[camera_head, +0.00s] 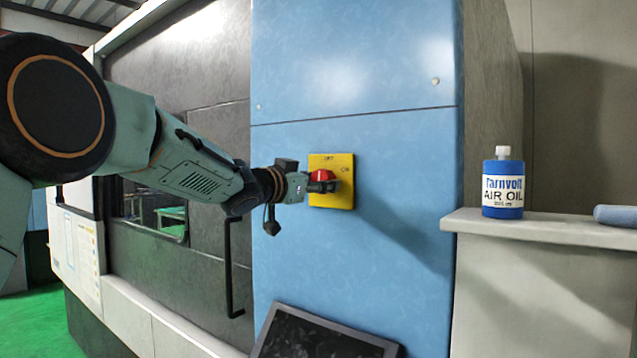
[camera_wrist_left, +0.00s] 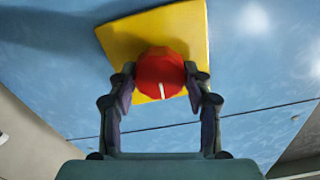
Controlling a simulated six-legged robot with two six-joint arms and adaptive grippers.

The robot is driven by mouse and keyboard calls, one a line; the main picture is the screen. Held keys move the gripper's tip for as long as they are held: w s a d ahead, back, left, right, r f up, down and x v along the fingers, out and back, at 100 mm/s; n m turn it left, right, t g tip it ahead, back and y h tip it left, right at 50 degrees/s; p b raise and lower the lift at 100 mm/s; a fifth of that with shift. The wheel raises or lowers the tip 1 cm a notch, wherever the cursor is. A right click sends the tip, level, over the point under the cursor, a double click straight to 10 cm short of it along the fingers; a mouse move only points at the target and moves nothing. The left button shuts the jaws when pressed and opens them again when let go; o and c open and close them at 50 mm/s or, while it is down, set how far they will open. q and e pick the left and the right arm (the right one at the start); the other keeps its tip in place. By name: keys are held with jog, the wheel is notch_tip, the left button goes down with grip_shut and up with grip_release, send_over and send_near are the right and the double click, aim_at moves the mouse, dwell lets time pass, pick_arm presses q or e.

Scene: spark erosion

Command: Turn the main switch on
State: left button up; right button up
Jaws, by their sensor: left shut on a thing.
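The main switch is a red knob (camera_head: 321,175) on a yellow plate (camera_head: 343,197) fixed to a blue cabinet panel. The plate carries lettering at its top and right, the right one seeming to read ON. My left gripper (camera_head: 322,187) is at the knob and partly hides it. In the left wrist view the red knob (camera_wrist_left: 160,72) with a white mark sits between the two fingers of my left gripper (camera_wrist_left: 160,80), which are shut on its sides. The yellow plate (camera_wrist_left: 185,28) lies behind it. My right gripper is not in view.
A blue and white air oil bottle (camera_head: 503,190) stands on a grey ledge (camera_head: 540,228) at the right, near a blue-grey cylinder (camera_head: 615,215). A dark screen (camera_head: 320,335) juts out below the switch. A black door handle (camera_head: 230,270) is left of the panel.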

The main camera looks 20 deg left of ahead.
pick_arm(q)
jog(key=m+b, duration=0.4)
jog(key=m, duration=1.3)
jog(key=shift+f+b, duration=0.2)
jog(key=shift+b, duration=0.2)
jog(key=shift+d, duration=0.1)
jog(key=o, duration=1.1)
jog(key=shift+s+r, duration=0.1)
jog(key=shift+r, duration=0.05)
jog(key=shift+o, duration=0.2)
jog(key=v, duration=1.2)
